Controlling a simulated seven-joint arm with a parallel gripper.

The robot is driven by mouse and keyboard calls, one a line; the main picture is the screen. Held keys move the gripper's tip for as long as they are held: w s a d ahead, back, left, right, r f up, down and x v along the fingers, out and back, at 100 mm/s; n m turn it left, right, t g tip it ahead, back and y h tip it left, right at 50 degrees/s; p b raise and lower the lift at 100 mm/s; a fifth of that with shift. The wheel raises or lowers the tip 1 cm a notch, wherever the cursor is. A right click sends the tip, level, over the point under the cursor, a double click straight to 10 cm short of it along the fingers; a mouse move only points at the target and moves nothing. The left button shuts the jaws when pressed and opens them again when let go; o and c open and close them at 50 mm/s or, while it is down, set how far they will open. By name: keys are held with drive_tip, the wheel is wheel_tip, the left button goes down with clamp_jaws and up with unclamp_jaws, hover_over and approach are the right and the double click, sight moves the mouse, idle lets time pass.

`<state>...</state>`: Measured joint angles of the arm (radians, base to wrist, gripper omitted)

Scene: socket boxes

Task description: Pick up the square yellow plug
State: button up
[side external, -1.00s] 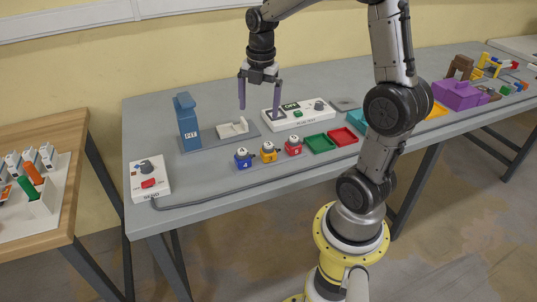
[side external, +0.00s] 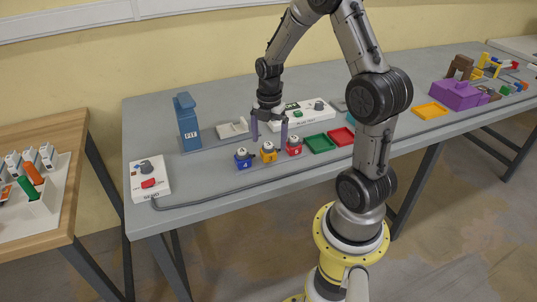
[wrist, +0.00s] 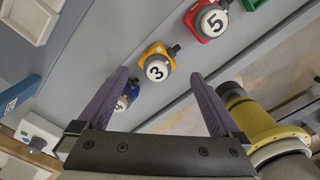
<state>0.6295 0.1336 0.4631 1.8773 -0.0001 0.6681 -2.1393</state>
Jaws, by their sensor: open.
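The square yellow plug (side external: 268,154) stands on the table between a blue plug (side external: 243,160) and a red plug (side external: 294,147). In the wrist view the yellow plug (wrist: 152,54) has a white round top marked 3 and a dark knob on its side. My gripper (side external: 269,138) is open and empty, pointing down above the yellow plug. In the wrist view its two purple fingers (wrist: 158,76) are spread apart, with the yellow plug seen just beyond the tips and the blue plug (wrist: 121,103) partly hidden behind the left finger.
A green tray (side external: 318,143) and a red tray (side external: 341,136) lie to the right. A blue post (side external: 187,122) and a white fixture (side external: 232,129) stand behind. A white box with a red button (side external: 149,179) is at the left. A grey cable (side external: 215,197) runs along the front.

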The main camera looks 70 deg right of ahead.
sight(269, 143)
drive_tip(key=f, duration=0.4)
drive_tip(key=shift+w+d+f, duration=0.1)
drive_tip(key=shift+w+d, duration=0.1)
drive_tip(key=shift+d, duration=0.05)
drive_tip(key=shift+c, duration=0.2)
drive_tip(key=c, duration=1.4)
